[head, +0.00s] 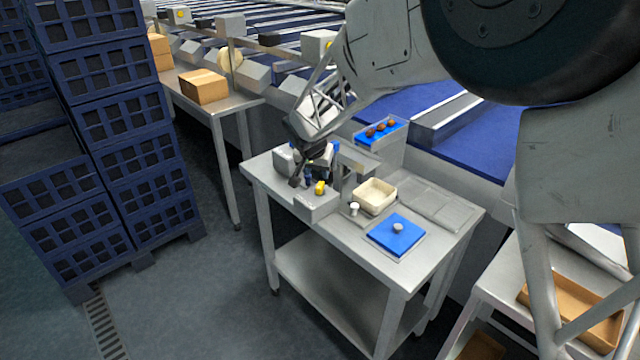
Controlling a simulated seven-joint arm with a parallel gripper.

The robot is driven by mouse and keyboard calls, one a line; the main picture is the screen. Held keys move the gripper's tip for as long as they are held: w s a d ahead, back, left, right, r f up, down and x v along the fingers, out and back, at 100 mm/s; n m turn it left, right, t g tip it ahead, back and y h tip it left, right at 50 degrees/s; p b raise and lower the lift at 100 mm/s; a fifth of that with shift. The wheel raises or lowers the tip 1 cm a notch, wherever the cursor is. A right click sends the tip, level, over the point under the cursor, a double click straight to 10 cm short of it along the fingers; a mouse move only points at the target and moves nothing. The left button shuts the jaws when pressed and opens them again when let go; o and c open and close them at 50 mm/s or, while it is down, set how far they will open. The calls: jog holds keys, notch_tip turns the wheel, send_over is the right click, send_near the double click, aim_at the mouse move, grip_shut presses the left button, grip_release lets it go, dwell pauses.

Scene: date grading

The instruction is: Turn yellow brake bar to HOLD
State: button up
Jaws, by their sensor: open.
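The yellow brake bar (320,188) is a small yellow piece on the grey machine block (318,205) at the left part of the steel table (345,243). My gripper (301,182) reaches down from the upper right and is just left of the yellow bar. It is open, with nothing seen between its fingers. The bar and fingers are small here, so I cannot tell whether they touch. The HOLD marking and the bar's exact angle are too small to read.
A cream tub (374,197), a small white cup (354,209) and a blue mat (397,236) with a small round weight-like piece (398,227) stand right of the block. A blue tray (380,131) with dates sits behind. Blue crates (120,120) are stacked left.

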aim_at(320, 184)
jog(key=shift+x, duration=3.85)
grip_shut()
